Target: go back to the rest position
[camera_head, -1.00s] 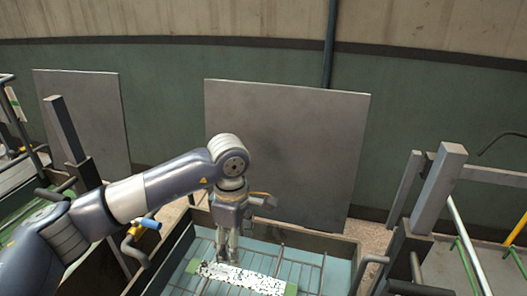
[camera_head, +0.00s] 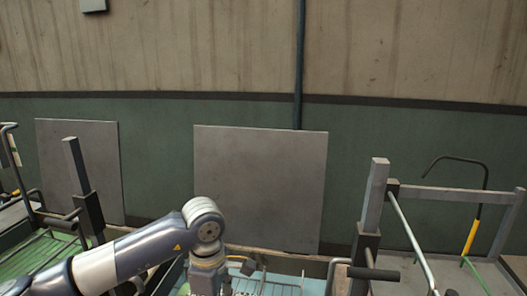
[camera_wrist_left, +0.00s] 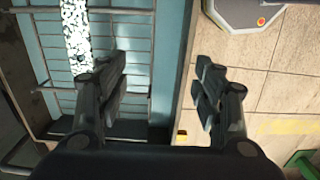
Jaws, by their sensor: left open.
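My left gripper (camera_wrist_left: 163,85) is open in the left wrist view, with nothing between its fingers. It hangs over the edge of a blue-lined crate with wire bars (camera_wrist_left: 118,48). A white, black-speckled strip (camera_wrist_left: 76,40) lies in the crate, to the left of the fingers and apart from them. In the head view my left arm comes in from the left, and its wrist is at the bottom edge, where the fingers are cut off. Only the crate's far part (camera_head: 275,283) shows there. My right gripper is not in view.
Grey panels (camera_head: 260,188) stand against the wall behind the crate. Racks with metal posts (camera_head: 374,205) stand to the right, and a green rack (camera_head: 45,255) to the left. Tiled floor (camera_wrist_left: 280,85) lies right of the crate in the wrist view.

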